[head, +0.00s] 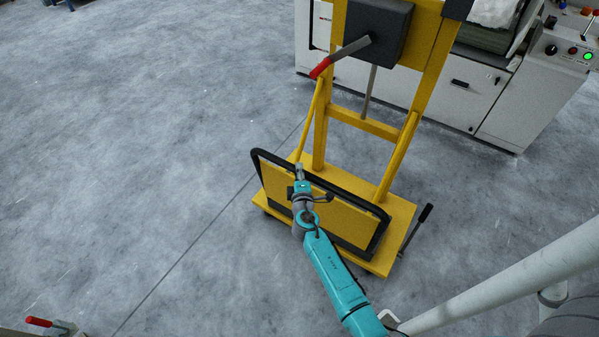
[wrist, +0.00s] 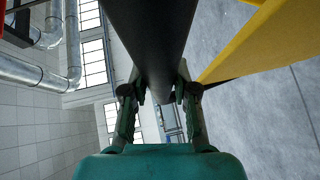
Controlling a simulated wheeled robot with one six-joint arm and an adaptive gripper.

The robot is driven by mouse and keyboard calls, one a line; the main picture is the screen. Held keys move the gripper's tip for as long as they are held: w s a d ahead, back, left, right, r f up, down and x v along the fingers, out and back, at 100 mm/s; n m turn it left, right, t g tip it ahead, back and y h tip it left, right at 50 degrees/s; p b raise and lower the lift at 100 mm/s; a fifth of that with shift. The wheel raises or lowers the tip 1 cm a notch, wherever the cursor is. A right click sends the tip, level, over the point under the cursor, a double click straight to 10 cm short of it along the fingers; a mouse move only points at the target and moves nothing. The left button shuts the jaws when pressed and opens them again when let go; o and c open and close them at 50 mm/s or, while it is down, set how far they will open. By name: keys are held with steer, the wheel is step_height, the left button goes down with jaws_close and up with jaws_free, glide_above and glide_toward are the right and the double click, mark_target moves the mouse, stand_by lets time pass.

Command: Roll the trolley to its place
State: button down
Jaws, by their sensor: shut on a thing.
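The yellow trolley (head: 395,220) stands upright on the floor, with a flat base, tall posts and a dark box bearing a red-tipped lever (head: 322,67). A black bar (head: 262,157) runs round the front of a yellow panel low on it. My gripper (head: 299,170) is at the top run of this bar. In the wrist view, my gripper's fingers (wrist: 160,88) are closed on either side of the black bar (wrist: 150,35). The fingertips are partly hidden by the bar.
A white machine (head: 500,100) with a lit green button stands close behind the trolley at right. A pale pipe (head: 490,285) crosses the lower right. A red-handled item (head: 40,322) shows at bottom left. The floor (head: 130,150) to the left is clear.

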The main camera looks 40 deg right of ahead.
steer(key=shift+a+f, duration=0.15)
steer(key=shift+a, duration=0.1)
steer(key=c, duration=1)
jaws_free()
steer(key=shift+o, duration=0.9)
steer(key=shift+d, duration=0.1)
steer(key=v, duration=1.2)
